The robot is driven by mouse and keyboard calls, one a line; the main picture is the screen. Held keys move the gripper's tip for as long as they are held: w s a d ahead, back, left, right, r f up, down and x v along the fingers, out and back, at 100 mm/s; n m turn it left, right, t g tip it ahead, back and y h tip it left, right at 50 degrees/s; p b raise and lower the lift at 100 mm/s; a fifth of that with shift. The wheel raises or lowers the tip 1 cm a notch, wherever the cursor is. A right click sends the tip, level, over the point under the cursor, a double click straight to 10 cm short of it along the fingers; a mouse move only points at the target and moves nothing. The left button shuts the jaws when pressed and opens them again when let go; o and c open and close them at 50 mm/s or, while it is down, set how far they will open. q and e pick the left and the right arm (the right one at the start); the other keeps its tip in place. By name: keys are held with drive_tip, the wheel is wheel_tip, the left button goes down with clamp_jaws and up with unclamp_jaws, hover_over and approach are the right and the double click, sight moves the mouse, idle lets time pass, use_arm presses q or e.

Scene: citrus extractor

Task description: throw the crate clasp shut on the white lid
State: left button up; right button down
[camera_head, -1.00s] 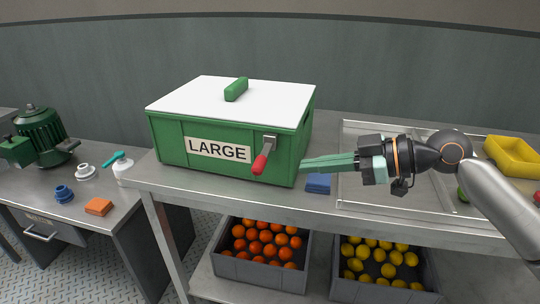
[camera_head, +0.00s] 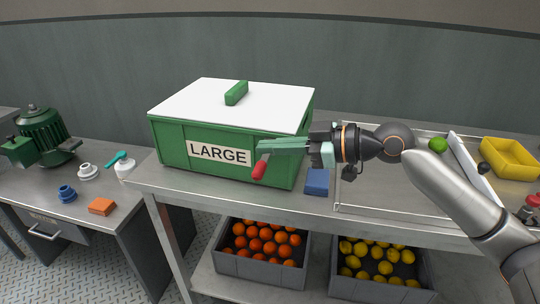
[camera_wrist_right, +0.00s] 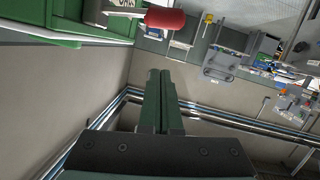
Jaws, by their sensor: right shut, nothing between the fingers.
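The green crate (camera_head: 172,148), labelled LARGE, stands on the steel table. Its white lid (camera_head: 195,100) lies on top and looks closed. The clasp's red handle (camera_head: 260,167) hangs down and slightly left on the crate's front. The rest of the clasp is hidden behind my fingers in the head view. The red handle shows at the top of the right wrist view (camera_wrist_right: 165,18). My right gripper (camera_head: 260,146) is shut and empty, its fingers pointing left across the clasp just above the red handle. I cannot tell whether they touch it. My left gripper is not in view.
A blue block (camera_head: 317,181) lies right of the crate. A steel tray (camera_head: 385,199) and a yellow bin (camera_head: 510,157) stand further right. Crates of oranges (camera_head: 262,270) and lemons (camera_head: 345,289) sit on the shelf below. A side table at left holds small parts.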

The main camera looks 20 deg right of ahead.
sight(263, 162)
drive_tip(key=f, duration=0.2)
drive_tip(key=w+f, duration=0.1)
drive_tip(key=f, duration=0.1)
drive_tip(key=shift+f+b, duration=0.1)
drive_tip(key=shift+b, duration=0.25)
drive_tip(key=shift+s+a+f+n+b, duration=0.1)
drive_tip(key=shift+f+n+b, duration=0.2)
drive_tip(key=shift+b, duration=0.2)
